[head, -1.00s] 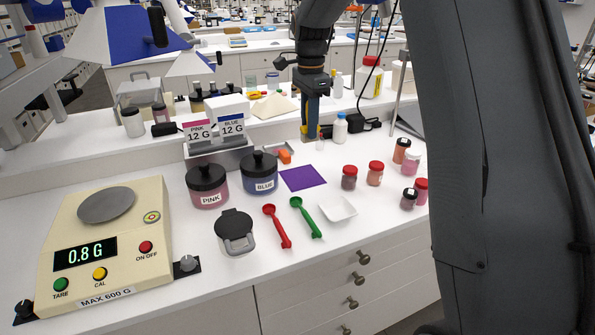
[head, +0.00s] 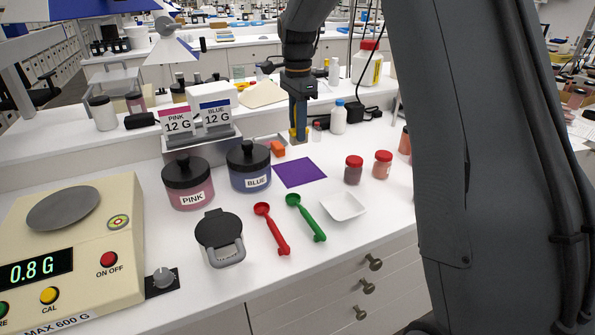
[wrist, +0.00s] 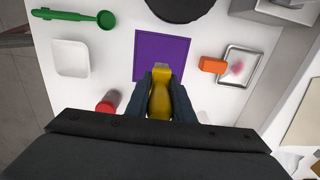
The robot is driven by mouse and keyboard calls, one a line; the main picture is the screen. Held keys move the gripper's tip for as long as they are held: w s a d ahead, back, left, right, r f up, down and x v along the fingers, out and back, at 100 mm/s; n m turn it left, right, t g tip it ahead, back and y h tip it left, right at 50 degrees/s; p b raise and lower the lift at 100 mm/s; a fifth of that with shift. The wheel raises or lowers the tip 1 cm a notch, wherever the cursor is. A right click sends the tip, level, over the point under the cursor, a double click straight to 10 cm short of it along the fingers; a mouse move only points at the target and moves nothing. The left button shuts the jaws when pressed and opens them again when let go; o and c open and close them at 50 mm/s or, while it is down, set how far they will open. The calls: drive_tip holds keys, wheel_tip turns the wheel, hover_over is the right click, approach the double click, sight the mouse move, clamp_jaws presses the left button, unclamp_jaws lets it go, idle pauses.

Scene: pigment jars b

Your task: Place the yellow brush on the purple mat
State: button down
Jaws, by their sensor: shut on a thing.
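The purple mat (head: 300,173) lies flat on the white counter, right of the blue jar; it also shows in the wrist view (wrist: 163,48). My gripper (wrist: 161,88) is shut on the yellow brush (wrist: 160,100), which sits between both fingers. In the wrist view the brush's far tip overlaps the near edge of the mat. In the head view my gripper (head: 298,138) is at the back edge of the mat, and only a little yellow shows at its fingers. How high the brush is above the counter I cannot tell.
An orange block (head: 277,148) lies beside the mat, near a metal tray (wrist: 240,64). A blue jar (head: 249,167), a white dish (head: 343,206), red-lidded jars (head: 353,169) and a white bottle (head: 338,118) stand around it. The mat's surface is clear.

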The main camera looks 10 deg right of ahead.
wheel_tip(320, 180, down, 9)
drive_tip(key=shift+f+p, duration=0.2)
drive_tip(key=shift+p, duration=1)
drive_tip(key=c, duration=1.5)
unclamp_jaws()
drive_tip(key=shift+f, duration=0.1)
drive_tip(key=shift+c, duration=0.2)
wheel_tip(320, 180, up, 12)
drive_tip(key=b, duration=0.3)
